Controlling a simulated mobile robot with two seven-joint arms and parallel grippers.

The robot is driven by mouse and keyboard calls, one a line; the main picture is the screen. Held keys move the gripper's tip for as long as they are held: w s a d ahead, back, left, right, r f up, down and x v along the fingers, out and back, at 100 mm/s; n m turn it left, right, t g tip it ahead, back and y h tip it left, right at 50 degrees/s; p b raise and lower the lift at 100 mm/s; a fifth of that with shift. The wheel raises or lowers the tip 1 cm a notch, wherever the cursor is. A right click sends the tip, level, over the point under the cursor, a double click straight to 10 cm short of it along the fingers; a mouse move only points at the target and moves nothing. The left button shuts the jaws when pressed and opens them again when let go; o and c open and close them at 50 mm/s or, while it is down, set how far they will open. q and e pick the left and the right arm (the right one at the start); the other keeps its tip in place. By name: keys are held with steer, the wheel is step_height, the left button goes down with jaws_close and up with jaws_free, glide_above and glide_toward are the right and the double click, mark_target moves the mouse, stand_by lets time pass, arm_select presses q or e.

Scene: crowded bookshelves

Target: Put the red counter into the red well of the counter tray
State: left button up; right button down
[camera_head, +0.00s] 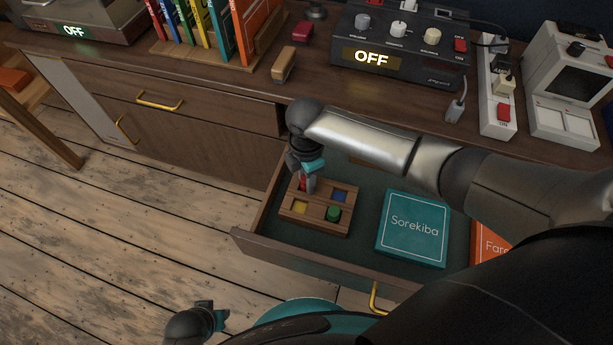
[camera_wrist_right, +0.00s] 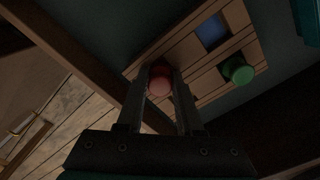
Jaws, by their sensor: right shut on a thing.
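The wooden counter tray (camera_head: 317,229) lies in the open drawer. Its wells show blue (camera_head: 340,196) at upper right and yellow (camera_head: 300,207) at lower left. A green counter (camera_head: 333,214) stands at lower right. My right gripper (camera_head: 309,187) points down over the upper-left well and is shut on the red counter (camera_head: 302,184). In the right wrist view the red counter (camera_wrist_right: 160,82) sits between the fingertips, over the tray's corner. The well beneath is hidden; I cannot tell if the counter is inside it. My left gripper (camera_head: 218,316) hangs low over the floor, its jaw state unclear.
The drawer's front wall (camera_head: 300,254) and left wall bound the tray closely. A teal Sorekiba box (camera_head: 412,228) and an orange box (camera_head: 490,243) lie to its right. The desk top above holds books, a control box (camera_head: 400,50) and a power strip (camera_head: 497,90).

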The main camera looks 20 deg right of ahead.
steer(key=shift+f, duration=0.1)
steer(key=shift+c, duration=2.4)
jaws_free()
steer(key=shift+s, duration=0.1)
steer(key=shift+d, duration=0.1)
